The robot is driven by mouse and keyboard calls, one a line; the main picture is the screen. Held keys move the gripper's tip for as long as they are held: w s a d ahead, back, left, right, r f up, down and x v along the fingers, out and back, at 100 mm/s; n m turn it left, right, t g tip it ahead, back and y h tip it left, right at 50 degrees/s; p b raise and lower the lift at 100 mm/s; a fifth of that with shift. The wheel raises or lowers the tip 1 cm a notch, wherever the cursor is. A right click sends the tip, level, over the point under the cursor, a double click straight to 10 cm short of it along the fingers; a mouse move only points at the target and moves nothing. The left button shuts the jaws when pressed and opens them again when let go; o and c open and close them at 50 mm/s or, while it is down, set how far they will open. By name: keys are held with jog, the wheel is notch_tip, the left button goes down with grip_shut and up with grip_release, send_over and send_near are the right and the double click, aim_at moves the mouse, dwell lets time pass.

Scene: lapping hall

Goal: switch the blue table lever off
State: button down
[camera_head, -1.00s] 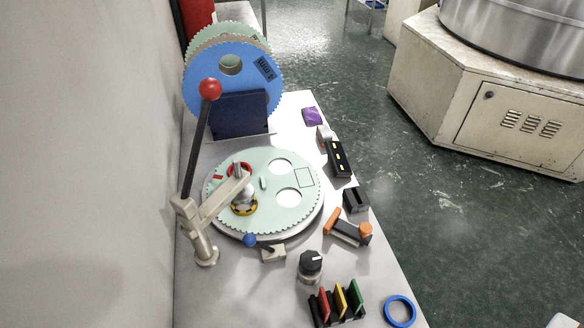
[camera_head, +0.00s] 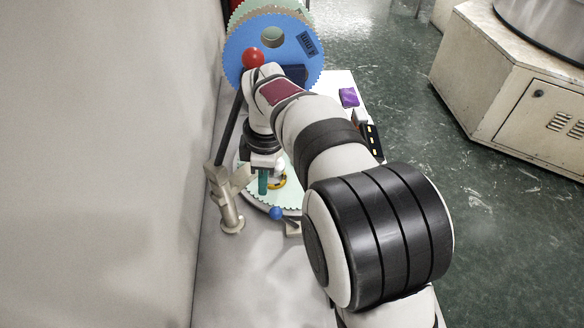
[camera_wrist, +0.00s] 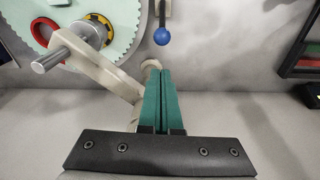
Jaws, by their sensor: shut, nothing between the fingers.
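The blue table lever has a blue ball knob (camera_head: 276,213) on a short dark stem, with a pale base beside the round lapping plate. In the wrist view the blue knob (camera_wrist: 161,37) hangs just above the fingertips in the picture, its stem running up to the top edge. My gripper (camera_head: 263,188) points down over the plate's near side, left of and above the knob in the head view. Its green fingers (camera_wrist: 161,75) are shut and empty in the wrist view. A gap shows between fingertips and knob.
My arm hides much of the table's right side.

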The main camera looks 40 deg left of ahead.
send_near(286, 219)
jog(key=s+a+f, duration=0.3)
jog(key=a+f, duration=0.2)
jog(key=shift+s+f, duration=0.25)
jog(key=shift+f, duration=0.1)
jog(key=shift+w+d, duration=0.1)
jog(key=shift+w+d+r+g+y, duration=0.15)
jog(key=shift+d+r+g+y, duration=0.05)
jog(key=shift+r+g+y, duration=0.1)
